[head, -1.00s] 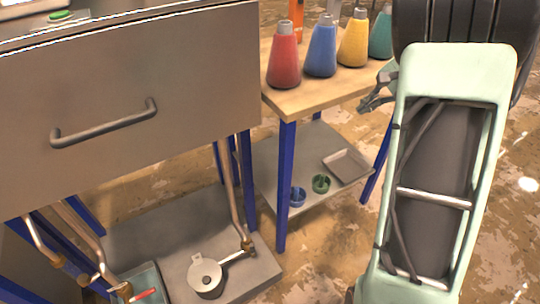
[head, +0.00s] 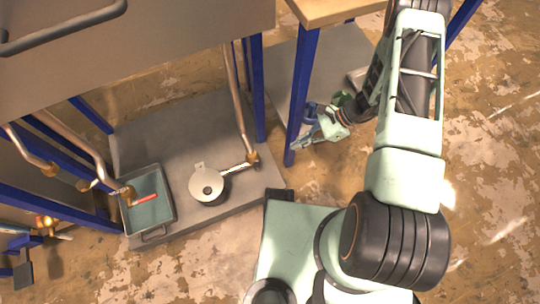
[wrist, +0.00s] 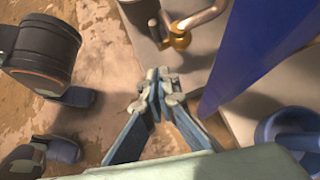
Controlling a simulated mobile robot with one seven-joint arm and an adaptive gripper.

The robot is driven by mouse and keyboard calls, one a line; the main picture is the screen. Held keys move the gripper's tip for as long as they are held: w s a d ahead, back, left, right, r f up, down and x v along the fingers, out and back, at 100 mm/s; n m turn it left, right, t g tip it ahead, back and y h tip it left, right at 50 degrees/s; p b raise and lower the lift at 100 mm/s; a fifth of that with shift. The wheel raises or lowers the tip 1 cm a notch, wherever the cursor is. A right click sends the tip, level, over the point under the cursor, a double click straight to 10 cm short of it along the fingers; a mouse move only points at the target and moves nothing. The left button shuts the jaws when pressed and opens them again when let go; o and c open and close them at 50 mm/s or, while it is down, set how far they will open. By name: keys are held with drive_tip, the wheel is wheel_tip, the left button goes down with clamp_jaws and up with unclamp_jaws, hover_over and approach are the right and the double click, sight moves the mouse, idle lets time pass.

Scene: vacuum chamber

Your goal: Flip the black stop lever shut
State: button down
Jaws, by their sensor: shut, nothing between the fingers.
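My gripper (head: 308,141) is low beside the blue table leg, to the right of the brass fitting (head: 252,157) on the pipe. In the wrist view its fingers (wrist: 158,82) are shut, with nothing between them. The brass fitting (wrist: 180,38) is beyond the fingertips and apart from them. A small dark piece (wrist: 154,30) shows beside the fitting; I cannot tell whether it is the black stop lever or how it is set. The lever is not clearly seen in the head view.
A round pale-lidded vessel (head: 207,183) stands on the grey base plate (head: 165,140). A tray (head: 165,229) with a red handle (head: 146,198) is left of it. A blue leg (head: 303,95) stands close to my gripper. A blue cup (wrist: 285,128) is at lower right in the wrist view.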

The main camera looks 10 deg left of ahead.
sight(257, 163)
drive_tip(key=shift+f, duration=0.1)
drive_tip(key=a+r+b+x, duration=0.2)
drive_tip(key=b+x, duration=0.1)
drive_tip(key=x, duration=0.9)
drive_tip(key=shift+s+a+f, duration=0.2)
drive_tip(key=shift+s+a, duration=0.05)
drive_tip(key=shift+s, duration=0.2)
drive_tip(key=shift+a+r, duration=0.1)
